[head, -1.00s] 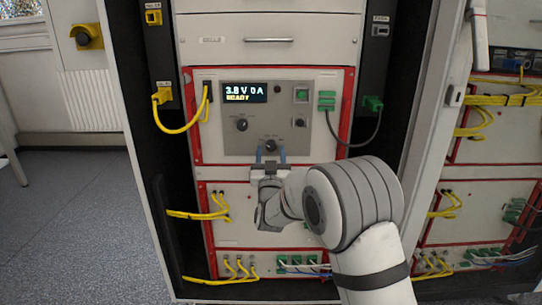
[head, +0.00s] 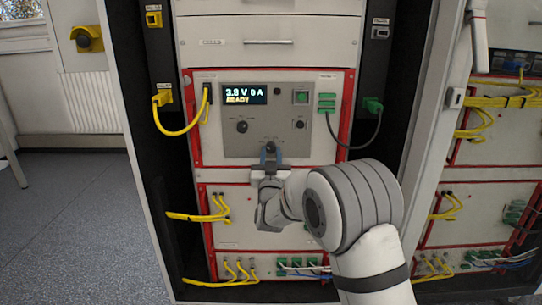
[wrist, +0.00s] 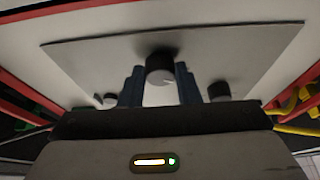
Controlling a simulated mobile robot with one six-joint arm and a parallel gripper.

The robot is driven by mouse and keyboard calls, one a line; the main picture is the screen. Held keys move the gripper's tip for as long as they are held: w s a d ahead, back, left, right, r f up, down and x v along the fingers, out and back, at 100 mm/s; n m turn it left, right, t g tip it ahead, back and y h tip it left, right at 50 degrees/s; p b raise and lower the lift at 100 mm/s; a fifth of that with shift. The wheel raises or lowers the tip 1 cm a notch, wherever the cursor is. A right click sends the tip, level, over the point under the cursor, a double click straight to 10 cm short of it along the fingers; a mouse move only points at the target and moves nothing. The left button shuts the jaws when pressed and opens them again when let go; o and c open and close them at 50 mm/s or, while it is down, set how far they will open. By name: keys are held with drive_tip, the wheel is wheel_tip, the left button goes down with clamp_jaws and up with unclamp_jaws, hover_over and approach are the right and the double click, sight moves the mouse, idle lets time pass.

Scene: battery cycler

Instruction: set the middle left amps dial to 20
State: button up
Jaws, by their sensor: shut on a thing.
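The cycler's grey panel (head: 230,146) has a display (head: 244,94) reading about 3.8 V 0 A with a word like READY below. A black dial (head: 270,147) sits low in the middle of the panel; a white line marks its face in the wrist view (wrist: 160,75). My gripper (head: 270,156) is shut on this dial, one blue finger on each side. The fingers also flank it in the wrist view (wrist: 161,88). The dial's printed scale is too small to read.
Another dial (head: 242,126) is at the panel's left, and a smaller knob (head: 300,125) at its right under a green button (head: 301,97). Yellow cables (head: 190,127) hang at the left, a dark cable (head: 355,145) at the right. A drawer (head: 268,26) is above.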

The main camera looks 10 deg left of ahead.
drive_tip(key=shift+b, duration=0.3)
drive_tip(key=m+h+b, duration=0.1)
drive_tip(key=m, duration=0.1)
drive_tip(key=m+h+b, duration=0.1)
drive_tip(key=m, duration=0.1)
drive_tip(key=shift+a+f+b, duration=0.15)
drive_tip(key=shift+a+b, duration=0.05)
drive_tip(key=shift+b, duration=0.2)
drive_tip(key=m+h, duration=0.1)
drive_tip(key=m, duration=0.1)
drive_tip(key=m+h+b, duration=0.1)
drive_tip(key=m, duration=0.1)
drive_tip(key=m+h+b, duration=0.1)
drive_tip(key=m, duration=0.1)
drive_tip(key=shift+s+a+r, duration=0.1)
drive_tip(key=shift+a+r, duration=0.05)
drive_tip(key=shift+r, duration=0.1)
drive_tip(key=m+h, duration=0.1)
drive_tip(key=m, duration=0.1)
drive_tip(key=m+g, duration=0.1)
drive_tip(key=m, duration=0.1)
drive_tip(key=m+g+h, duration=0.1)
drive_tip(key=m, duration=0.1)
drive_tip(key=shift+a+r+h+b, duration=0.15)
drive_tip(key=shift+r+h+b, duration=0.1)
drive_tip(key=shift+h+b, duration=0.1)
drive_tip(key=shift+r+m+g+p, duration=0.15)
drive_tip(key=shift+m+g+p, duration=0.4)
drive_tip(key=shift+m, duration=1.55)
drive_tip(key=shift+h, duration=0.35)
